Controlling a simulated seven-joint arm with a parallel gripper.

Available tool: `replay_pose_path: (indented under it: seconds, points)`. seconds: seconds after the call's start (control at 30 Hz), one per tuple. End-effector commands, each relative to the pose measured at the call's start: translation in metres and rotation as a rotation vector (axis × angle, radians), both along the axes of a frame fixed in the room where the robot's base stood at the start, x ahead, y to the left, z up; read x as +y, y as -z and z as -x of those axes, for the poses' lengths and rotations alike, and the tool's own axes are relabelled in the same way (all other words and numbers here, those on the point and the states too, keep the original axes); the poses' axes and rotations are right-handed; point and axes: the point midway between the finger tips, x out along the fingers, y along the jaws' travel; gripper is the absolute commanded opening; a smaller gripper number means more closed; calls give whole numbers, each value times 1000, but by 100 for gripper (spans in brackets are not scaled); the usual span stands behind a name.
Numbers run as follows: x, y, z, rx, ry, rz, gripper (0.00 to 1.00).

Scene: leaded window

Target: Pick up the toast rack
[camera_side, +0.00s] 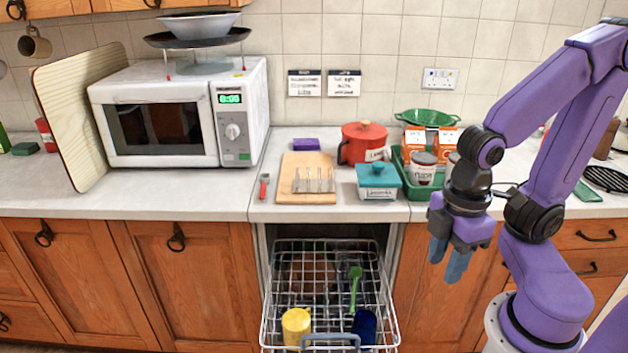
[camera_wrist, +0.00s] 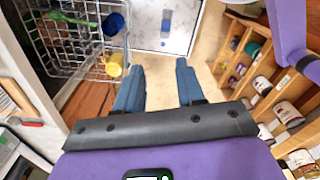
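The toast rack (camera_side: 313,182) is a small, thin wire rack. It stands on a wooden board (camera_side: 293,163) on the counter, left of the teal lidded dish (camera_side: 378,178). My gripper (camera_side: 448,262) hangs in front of the counter, to the right of the rack and lower than it, with its blue fingers pointing down. In the wrist view my gripper (camera_wrist: 160,66) has its two fingers apart with nothing between them. I cannot make out the toast rack in the wrist view.
A red pot (camera_side: 364,142) and a green crate (camera_side: 420,185) with jars and cartons stand near the rack. A red-handled tool (camera_side: 264,187) lies left of the board. Below, a pulled-out dishwasher rack (camera_side: 330,285) holds a yellow cup and a blue cup.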

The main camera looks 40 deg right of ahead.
Motion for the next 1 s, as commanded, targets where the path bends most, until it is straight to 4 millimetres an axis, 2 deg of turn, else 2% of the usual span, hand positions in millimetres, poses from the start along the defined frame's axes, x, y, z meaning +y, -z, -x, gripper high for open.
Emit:
replay_pose_path:
  seconds: [0.47,0.6,0.67,0.87,1.0]
  points:
    - [0,0,0,0,0,0,39]
    - [0,0,0,0,0,0,84]
    - [0,0,0,0,0,0,100]
    - [0,0,0,1,2,0,100]
    - [5,-1,-5,34,91,-6,100]
